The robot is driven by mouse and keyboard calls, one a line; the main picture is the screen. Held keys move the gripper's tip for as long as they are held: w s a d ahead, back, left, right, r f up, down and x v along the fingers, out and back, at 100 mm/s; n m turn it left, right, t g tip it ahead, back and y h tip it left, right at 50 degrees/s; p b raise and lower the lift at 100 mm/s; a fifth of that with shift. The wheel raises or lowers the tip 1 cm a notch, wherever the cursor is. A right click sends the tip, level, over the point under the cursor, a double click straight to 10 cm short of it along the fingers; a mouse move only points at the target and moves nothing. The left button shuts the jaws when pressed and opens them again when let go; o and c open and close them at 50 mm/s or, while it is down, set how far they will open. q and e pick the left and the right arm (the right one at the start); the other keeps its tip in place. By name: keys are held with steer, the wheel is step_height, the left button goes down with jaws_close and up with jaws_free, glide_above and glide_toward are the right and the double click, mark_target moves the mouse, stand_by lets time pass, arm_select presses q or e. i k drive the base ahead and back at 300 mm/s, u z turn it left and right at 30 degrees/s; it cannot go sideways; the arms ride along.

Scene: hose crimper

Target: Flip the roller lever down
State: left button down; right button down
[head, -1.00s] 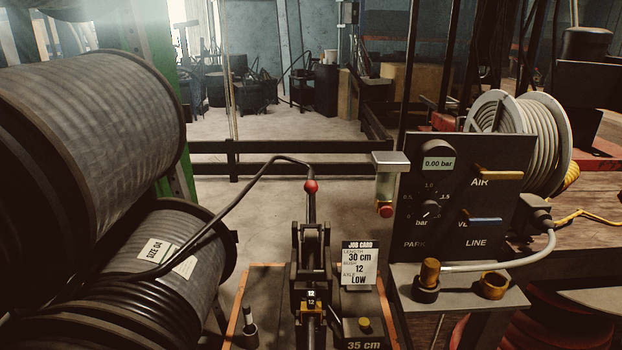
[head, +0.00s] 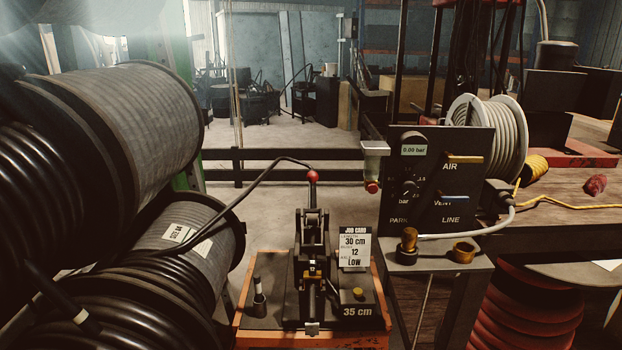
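A black crimper (head: 311,262) stands on an orange-edged bench (head: 250,338). An upright lever with a red ball knob (head: 313,176) rises from its top; I cannot tell whether this is the roller lever. A black hose (head: 238,200) arches from the lower left spool towards the knob; whether they touch is unclear. A job card (head: 354,247) reading 30 cm, 12, LOW stands right of the crimper. Neither of my grippers is in view.
Large hose spools (head: 125,125) crowd the left side. A dark bar with a pale band (head: 80,317) slants at lower left. A control panel (head: 433,180) with a 0.00 bar display, AIR and VENT levers stands right. A wooden table (head: 575,215) lies beyond it.

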mark_target(312, 215)
steer(key=z, duration=1.85)
steer(key=i, duration=1.05)
steer(key=u, duration=3.6)
